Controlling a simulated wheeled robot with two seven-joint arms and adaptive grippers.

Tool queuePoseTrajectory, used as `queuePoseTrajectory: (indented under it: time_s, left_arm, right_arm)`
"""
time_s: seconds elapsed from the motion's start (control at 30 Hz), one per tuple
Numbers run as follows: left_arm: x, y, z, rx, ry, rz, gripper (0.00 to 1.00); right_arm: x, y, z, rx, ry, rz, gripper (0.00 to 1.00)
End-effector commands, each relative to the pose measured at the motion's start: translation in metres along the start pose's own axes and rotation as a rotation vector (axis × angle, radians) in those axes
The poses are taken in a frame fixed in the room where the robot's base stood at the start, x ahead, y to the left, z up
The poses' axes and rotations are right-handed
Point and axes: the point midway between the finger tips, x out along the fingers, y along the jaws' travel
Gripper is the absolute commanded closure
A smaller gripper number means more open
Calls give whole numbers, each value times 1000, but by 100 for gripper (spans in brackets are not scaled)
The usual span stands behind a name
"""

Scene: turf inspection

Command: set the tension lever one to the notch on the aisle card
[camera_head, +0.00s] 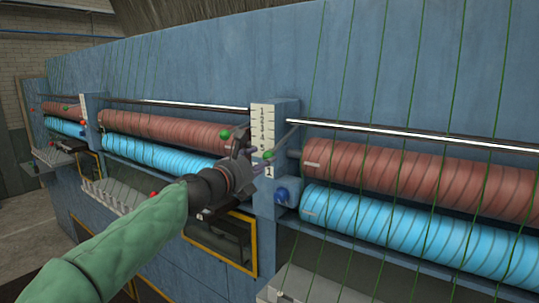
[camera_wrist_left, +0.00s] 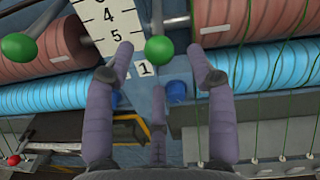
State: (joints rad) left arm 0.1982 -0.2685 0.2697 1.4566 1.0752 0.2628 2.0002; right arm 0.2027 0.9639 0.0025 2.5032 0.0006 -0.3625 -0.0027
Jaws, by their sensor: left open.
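A white scale plate (camera_head: 262,128) numbered from 1 at the top to 5 stands on the blue post; its lower part shows in the left wrist view (camera_wrist_left: 103,22). A green ball knob (camera_head: 267,154) is at its right, near the 5, above a small label 1 (camera_head: 269,171). A second green knob (camera_head: 224,134) is left of the plate. My left gripper (camera_head: 256,160) is open in front of the post. In the left wrist view the first knob (camera_wrist_left: 159,50) shows between its spread fingers; I cannot tell whether they touch it. I cannot pick out an aisle card.
A blue knob (camera_head: 281,195) sits on the post below the label. Red rollers (camera_head: 420,178) and cyan rollers (camera_head: 410,228) with green threads flank the post. A yellow-edged opening (camera_head: 222,240) is low on the left. Another numbered post (camera_head: 92,120) stands farther left.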

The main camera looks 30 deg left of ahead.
Motion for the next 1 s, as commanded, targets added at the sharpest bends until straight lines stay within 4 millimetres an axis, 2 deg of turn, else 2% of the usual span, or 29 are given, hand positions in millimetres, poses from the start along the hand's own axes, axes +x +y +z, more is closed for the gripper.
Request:
queuePoseTrajectory:
  time_s: [0.1, 0.3, 0.47, 0.73, 0.93, 1.0]
  left_arm:
    - [21, 0, 1, 0, 0, 0, 44]
    - [43, 0, 2, 1, -2, 0, 44]
    - [50, 0, 1, 1, -2, 0, 44]
    - [50, 0, 1, 1, -2, 1, 44]
    - [50, 0, 1, 1, -2, 1, 100]
    - [50, 0, 2, 1, -3, 1, 100]
  right_arm:
    - [-3, -1, 0, 0, 0, 0, 40]
    - [-6, -2, 0, 0, 0, 0, 40]
    - [-7, -2, 0, 0, 0, 0, 40]
    - [-6, -2, 0, 0, 0, 0, 40]
    - [-6, -2, 0, 0, 0, 0, 40]
    - [-6, -2, 0, 0, 0, 0, 40]
